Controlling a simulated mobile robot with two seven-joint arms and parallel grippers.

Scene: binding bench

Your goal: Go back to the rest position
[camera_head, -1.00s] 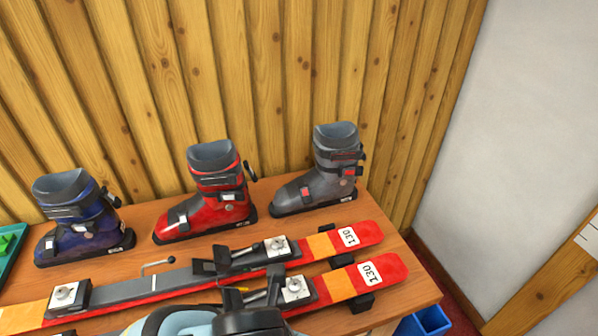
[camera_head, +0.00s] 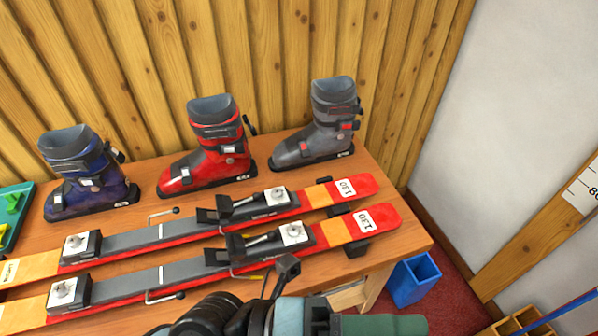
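One of my arms crosses the bottom middle of the head view, with black and pale blue parts. A small black part stands up from it in front of the near ski. I cannot tell which arm it is, and no fingertips of either gripper show. Two red and orange skis marked 130 lie side by side on the wooden bench (camera_head: 400,244): the far ski (camera_head: 313,196) and the near ski (camera_head: 335,232). Both carry bindings. My arm is at the near side of the near ski, and I see nothing held.
A blue boot (camera_head: 84,178), a red boot (camera_head: 208,160) and a grey boot (camera_head: 318,135) stand upright along the back of the bench. A green tray (camera_head: 22,199) is at the left edge. A blue bin (camera_head: 412,280) stands on the red floor beyond the bench's right end.

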